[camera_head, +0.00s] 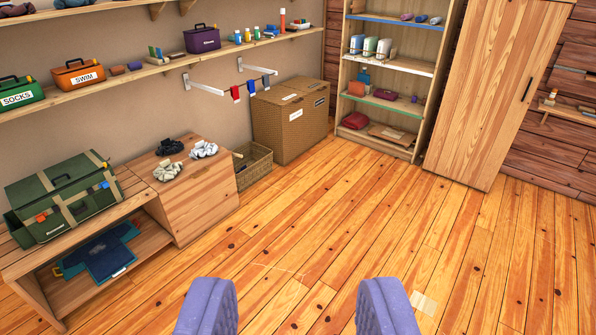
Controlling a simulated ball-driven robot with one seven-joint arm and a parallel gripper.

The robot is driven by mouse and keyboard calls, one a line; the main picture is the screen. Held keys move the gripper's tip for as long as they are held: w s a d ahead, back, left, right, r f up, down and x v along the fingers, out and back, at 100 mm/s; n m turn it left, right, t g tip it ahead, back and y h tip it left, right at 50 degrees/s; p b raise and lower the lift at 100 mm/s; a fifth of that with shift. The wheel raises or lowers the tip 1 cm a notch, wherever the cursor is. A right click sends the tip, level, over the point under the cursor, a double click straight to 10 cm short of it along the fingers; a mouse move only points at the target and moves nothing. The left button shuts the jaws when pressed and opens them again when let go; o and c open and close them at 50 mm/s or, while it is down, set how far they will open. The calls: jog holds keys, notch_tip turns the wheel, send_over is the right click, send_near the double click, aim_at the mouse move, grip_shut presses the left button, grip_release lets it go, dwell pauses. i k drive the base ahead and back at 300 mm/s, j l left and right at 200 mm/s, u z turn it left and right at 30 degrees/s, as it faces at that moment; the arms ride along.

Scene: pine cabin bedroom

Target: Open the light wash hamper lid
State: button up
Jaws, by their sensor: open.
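A brown woven hamper (285,136) stands in the far corner against the wall, under the shelf's right end. Its top looks split into two lids, a nearer left one (277,101) and a farther right one (312,86), and both look shut. My gripper (297,300) shows as two purple fingers at the bottom edge, wide apart and empty. It is well short of the hamper, with floor between.
A low bench with a green case (62,197) and a wooden box (185,198) with dark and light bundles stand at left. An open basket (253,167) sits beside the hamper. A shelf unit (388,150) and wardrobe (490,90) stand right. The middle floor is clear.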

aim_at(278, 95)
jog(key=i, duration=2.3)
jog(key=i+j, duration=0.1)
jog(key=i, duration=4.55)
jog(key=l+z, duration=0.05)
jog(key=l, duration=0.05)
